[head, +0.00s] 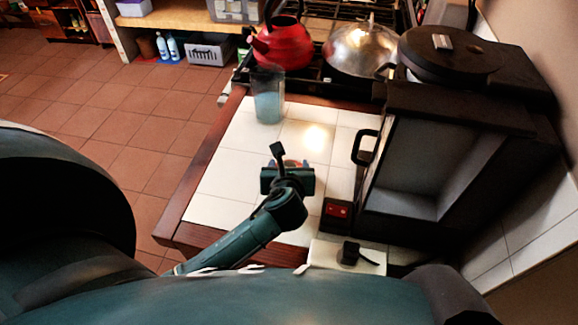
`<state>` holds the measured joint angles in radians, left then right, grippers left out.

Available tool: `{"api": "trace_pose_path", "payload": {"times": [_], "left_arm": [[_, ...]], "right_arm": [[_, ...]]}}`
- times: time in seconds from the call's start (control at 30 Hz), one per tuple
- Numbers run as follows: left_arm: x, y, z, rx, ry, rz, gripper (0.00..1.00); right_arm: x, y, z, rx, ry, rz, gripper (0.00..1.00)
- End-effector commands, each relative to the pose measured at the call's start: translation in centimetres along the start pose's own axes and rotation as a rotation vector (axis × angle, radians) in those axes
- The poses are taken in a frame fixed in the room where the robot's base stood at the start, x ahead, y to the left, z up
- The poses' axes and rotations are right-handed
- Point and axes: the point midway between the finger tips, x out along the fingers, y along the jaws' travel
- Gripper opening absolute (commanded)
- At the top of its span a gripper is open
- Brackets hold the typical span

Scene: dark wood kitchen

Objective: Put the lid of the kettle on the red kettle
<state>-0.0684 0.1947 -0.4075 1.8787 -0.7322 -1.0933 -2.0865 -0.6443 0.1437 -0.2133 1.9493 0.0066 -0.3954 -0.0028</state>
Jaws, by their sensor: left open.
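The red kettle (284,46) stands on the stove at the top of the head view, with its spout to the left and a dark handle above. My left gripper (287,162) is over the white tiled counter, well short of the kettle. It is open. A small object with red and blue parts shows just beyond its fingers, mostly hidden by the gripper; I cannot tell whether it is the kettle lid or whether the fingers touch it. No lid shows clearly elsewhere. My right gripper is not in view.
A clear glass with bluish contents (267,95) stands on the counter (226,180) between my left gripper and the kettle. A shiny metal dome (360,50) sits right of the kettle. An open dark oven-like box (415,165) borders the counter's right side. The counter's left part is clear.

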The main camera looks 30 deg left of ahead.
Motion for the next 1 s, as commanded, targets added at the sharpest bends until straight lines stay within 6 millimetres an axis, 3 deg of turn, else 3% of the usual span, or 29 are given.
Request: {"api": "trace_pose_path", "payload": {"times": [0.17, 0.8, 1.0], "left_arm": [[0.0, -0.01, -0.02, 0.0, 0.0, 0.0, 0.58], [0.01, -0.01, 0.07, -0.001, -0.001, 0.0, 0.07], [-0.03, -0.02, 0.16, -0.001, -0.002, 0.0, 0.05]], "right_arm": [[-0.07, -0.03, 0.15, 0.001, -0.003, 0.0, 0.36], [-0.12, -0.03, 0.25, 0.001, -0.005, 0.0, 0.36], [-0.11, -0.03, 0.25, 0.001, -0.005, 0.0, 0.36]]}}
